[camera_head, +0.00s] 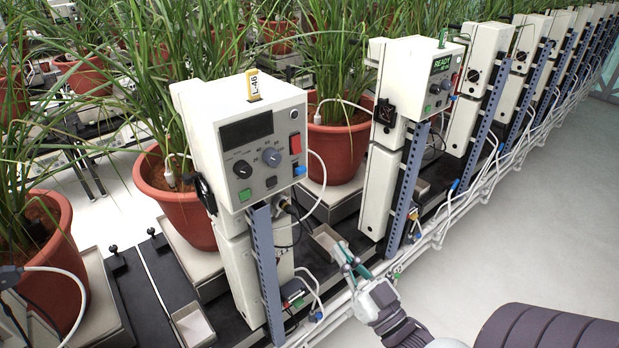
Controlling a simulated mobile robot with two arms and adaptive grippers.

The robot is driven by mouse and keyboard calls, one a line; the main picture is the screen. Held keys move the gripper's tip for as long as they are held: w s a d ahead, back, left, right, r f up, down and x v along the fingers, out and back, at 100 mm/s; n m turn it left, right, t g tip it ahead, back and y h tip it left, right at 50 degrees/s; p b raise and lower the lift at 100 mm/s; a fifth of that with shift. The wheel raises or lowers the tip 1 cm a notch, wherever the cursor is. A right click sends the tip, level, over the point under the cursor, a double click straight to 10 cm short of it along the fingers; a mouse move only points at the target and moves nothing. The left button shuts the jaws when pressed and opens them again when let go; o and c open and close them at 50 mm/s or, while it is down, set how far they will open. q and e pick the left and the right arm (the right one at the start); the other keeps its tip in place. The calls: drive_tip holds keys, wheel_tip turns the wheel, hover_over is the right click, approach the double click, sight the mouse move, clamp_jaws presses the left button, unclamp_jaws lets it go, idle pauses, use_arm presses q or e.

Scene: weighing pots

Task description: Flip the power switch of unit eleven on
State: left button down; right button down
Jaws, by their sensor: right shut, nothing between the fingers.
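The nearest control unit (248,130) is a cream box with a dark, blank display (246,131), two knobs, a green button and a blue part. A red switch (295,144) sits at the right of its front panel. A yellow tag (253,85) on top seems to read "L-46"; no number eleven is legible. A second unit (415,70) behind it has a lit green display reading "READY". My right gripper (347,256) is shut and empty, low in front of the row, below and right of the red switch and apart from it. My left gripper is out of view.
Red-brown pots (178,212) with tall grass stand behind and beside the units. Blue-grey slotted posts (265,265) and white pipes (450,210) run along the row. Cables hang near the nearest unit. The grey floor (540,230) at the right is clear.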

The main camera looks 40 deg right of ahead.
sight(297, 145)
drive_tip(key=s+a+r+t+y+b, duration=0.1)
drive_tip(key=s+r+t, duration=0.2)
drive_tip(key=r, duration=0.8)
drive_tip(key=shift+s+a+r+n+t, duration=0.3)
drive_tip(key=shift+s+r+n, duration=0.1)
drive_tip(key=shift+s, duration=0.25)
drive_tip(key=shift+w, duration=0.1)
drive_tip(key=p+x, duration=0.1)
drive_tip(key=x, duration=0.3)
drive_tip(key=f+p+x, duration=0.1)
drive_tip(key=p+x, duration=0.1)
drive_tip(key=x, duration=0.2)
drive_tip(key=w+p+x, duration=0.1)
drive_tip(key=x, duration=0.3)
drive_tip(key=shift+a+f, duration=0.1)
drive_tip(key=shift+f, duration=0.15)
drive_tip(key=shift+w+f, duration=0.2)
drive_tip(key=shift+w, duration=0.45)
drive_tip(key=shift+a+y, duration=0.1)
drive_tip(key=shift+y, duration=0.3)
